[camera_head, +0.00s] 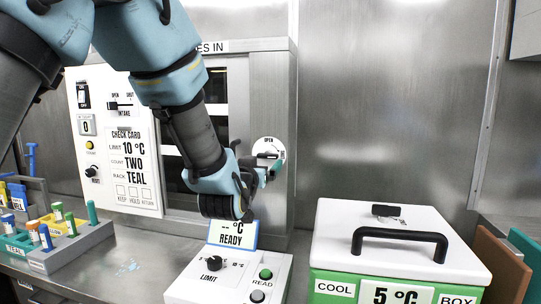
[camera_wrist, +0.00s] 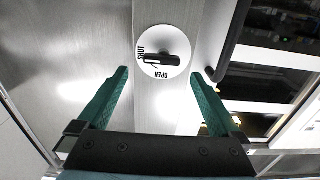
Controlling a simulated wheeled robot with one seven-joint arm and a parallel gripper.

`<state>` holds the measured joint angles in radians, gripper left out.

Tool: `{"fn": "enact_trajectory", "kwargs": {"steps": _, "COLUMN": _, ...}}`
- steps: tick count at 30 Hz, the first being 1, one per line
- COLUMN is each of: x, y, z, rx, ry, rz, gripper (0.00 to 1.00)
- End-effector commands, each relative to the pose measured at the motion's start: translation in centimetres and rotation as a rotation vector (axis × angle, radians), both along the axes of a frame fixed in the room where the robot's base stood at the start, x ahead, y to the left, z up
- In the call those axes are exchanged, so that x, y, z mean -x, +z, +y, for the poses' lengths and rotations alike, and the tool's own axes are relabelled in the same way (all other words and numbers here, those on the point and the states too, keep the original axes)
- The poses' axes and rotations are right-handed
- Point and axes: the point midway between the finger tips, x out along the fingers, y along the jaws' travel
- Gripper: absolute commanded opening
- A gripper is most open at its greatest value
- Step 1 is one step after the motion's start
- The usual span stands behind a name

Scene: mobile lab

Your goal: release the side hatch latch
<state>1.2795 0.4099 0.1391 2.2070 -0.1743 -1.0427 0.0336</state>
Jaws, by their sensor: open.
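The hatch latch is a small black lever (camera_wrist: 165,61) on a round white dial marked OPEN and SHUT (camera_wrist: 151,41). In the wrist view the lever lies level across the dial, its left end by SHUT. In the head view the dial (camera_head: 268,145) is on the steel frame right of the hatch, partly hidden by my gripper. My gripper (camera_wrist: 160,74) is open, with its teal fingers apart and nothing between them. The dial appears ahead of the fingertips, between their lines. I see no contact with the lever.
A READY meter (camera_head: 231,235) stands on the counter below my gripper. A green and white cool box (camera_head: 385,225) with a black handle is at right. Tube racks (camera_head: 72,262) stand at left. A white check card panel (camera_head: 124,140) is left of the hatch.

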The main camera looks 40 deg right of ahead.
Motion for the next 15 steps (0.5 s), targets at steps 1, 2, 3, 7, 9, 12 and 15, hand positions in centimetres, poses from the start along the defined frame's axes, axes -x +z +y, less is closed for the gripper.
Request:
{"fn": "enact_trajectory", "kwargs": {"steps": 1, "x": -0.6, "y": 0.3, "z": -0.9, "rx": -0.001, "ry": 0.001, "rz": 0.0, "gripper": 1.0}}
{"fn": "enact_trajectory", "kwargs": {"steps": 2, "x": -1.0, "y": 0.2, "z": -1.3, "rx": -0.002, "ry": 0.001, "rz": 0.0, "gripper": 1.0}}
{"fn": "enact_trajectory", "kwargs": {"steps": 3, "x": -1.4, "y": 0.3, "z": -1.9, "rx": -0.002, "ry": 0.002, "rz": 0.001, "gripper": 1.0}}
{"fn": "enact_trajectory", "kwargs": {"steps": 7, "x": -2.5, "y": 0.2, "z": -3.7, "rx": -0.002, "ry": 0.002, "rz": 0.0, "gripper": 1.0}}
{"fn": "enact_trajectory", "kwargs": {"steps": 9, "x": -2.9, "y": 0.2, "z": -4.4, "rx": -0.002, "ry": 0.002, "rz": 0.001, "gripper": 1.0}}
{"fn": "enact_trajectory", "kwargs": {"steps": 12, "x": -3.4, "y": 0.1, "z": -5.1, "rx": -0.001, "ry": 0.001, "rz": 0.002, "gripper": 1.0}}
{"fn": "enact_trajectory", "kwargs": {"steps": 15, "x": -3.6, "y": 0.0, "z": -5.4, "rx": -0.001, "ry": 0.001, "rz": 0.002, "gripper": 1.0}}
